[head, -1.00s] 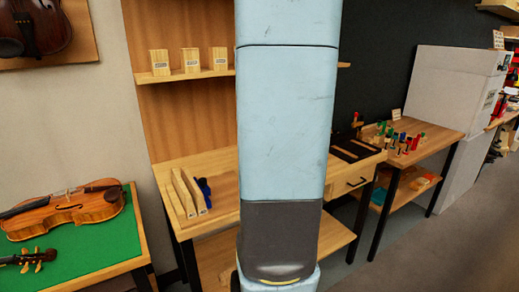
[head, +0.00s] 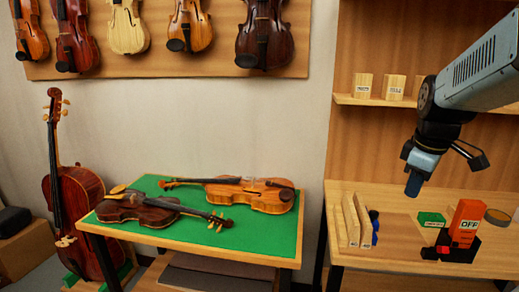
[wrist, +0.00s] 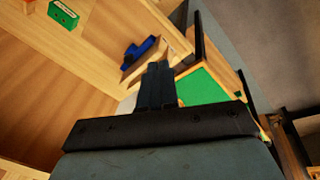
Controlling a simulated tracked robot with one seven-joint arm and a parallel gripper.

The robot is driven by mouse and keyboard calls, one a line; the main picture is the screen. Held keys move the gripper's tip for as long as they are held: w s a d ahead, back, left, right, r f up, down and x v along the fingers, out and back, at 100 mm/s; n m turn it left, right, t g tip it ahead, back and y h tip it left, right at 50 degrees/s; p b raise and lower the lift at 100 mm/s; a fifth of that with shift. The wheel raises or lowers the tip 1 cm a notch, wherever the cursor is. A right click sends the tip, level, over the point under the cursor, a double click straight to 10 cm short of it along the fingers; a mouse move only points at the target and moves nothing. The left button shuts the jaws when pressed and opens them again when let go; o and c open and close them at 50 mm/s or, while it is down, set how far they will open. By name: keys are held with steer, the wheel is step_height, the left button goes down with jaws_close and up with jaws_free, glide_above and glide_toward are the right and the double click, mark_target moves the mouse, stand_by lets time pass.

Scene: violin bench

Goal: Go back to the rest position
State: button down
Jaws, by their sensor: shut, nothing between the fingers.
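My gripper (head: 413,187) hangs at the right of the head view, pointing down in the air in front of the wooden workbench (head: 400,196). Its fingers are closed together and hold nothing. In the wrist view the shut fingers (wrist: 158,84) point toward the bench's edge, near a blue tool (wrist: 137,50) and the green table top (wrist: 200,88).
Two violins (head: 250,192) (head: 150,211) lie on a green-topped table (head: 268,232). A cello (head: 75,195) stands at the left. The bench holds upright wooden pieces (head: 350,218), a green box (head: 431,219) and an orange "OFF" block (head: 467,220). More violins (head: 127,27) hang above.

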steer(key=s+a+r+m+t, duration=0.2)
steer(key=s+a+m, duration=0.5)
steer(key=a, duration=0.5)
steer(key=shift+s+a+m+t+y, duration=0.25)
steer(key=shift+s+m+t+y, duration=0.2)
steer(key=shift+m, duration=0.25)
